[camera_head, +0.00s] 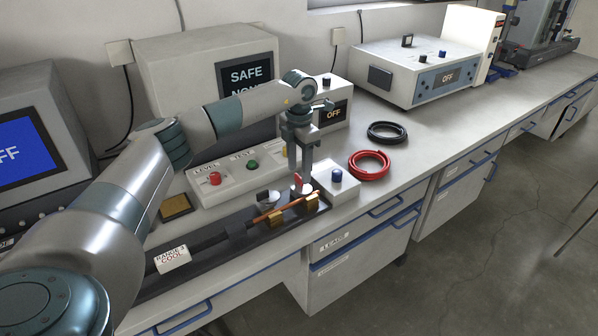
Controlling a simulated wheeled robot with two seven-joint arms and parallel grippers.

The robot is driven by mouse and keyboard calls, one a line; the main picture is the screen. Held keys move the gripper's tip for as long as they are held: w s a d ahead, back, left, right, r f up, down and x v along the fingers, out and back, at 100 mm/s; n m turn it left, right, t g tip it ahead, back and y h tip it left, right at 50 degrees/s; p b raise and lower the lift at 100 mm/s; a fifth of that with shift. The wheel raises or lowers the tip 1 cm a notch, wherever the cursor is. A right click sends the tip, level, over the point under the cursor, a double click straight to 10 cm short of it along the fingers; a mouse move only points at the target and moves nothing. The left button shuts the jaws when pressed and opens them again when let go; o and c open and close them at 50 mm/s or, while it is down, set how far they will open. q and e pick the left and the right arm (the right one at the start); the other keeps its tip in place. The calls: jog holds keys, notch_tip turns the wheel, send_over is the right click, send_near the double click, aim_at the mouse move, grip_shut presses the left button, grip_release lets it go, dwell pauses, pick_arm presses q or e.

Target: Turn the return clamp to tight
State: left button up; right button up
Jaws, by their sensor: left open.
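My left gripper (298,181) points straight down over the right end of a dark test bed (160,285). Its jaws are open, with the fingers around or just above a small red-marked part on a round light clamp knob (302,189). The fingers partly hide this knob, and I cannot tell whether they touch it. A second round knob (268,198) with a dark grip sits to its left. A copper-coloured rod (284,209) lies along the bed by two brass blocks (278,222). No readable label shows which knob is the return clamp or its setting. My right gripper is not in view.
Red (369,165) and black (387,132) cable coils lie beyond. Bench surface right of the coils is clear.

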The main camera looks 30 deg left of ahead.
aim_at(299, 176)
pick_arm(q)
notch_tip(299, 176, up, 16)
jog(key=b, duration=0.2)
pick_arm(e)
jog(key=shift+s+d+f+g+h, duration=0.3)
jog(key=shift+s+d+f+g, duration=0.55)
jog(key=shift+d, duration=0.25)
pick_arm(q)
jog(key=shift+f, duration=0.1)
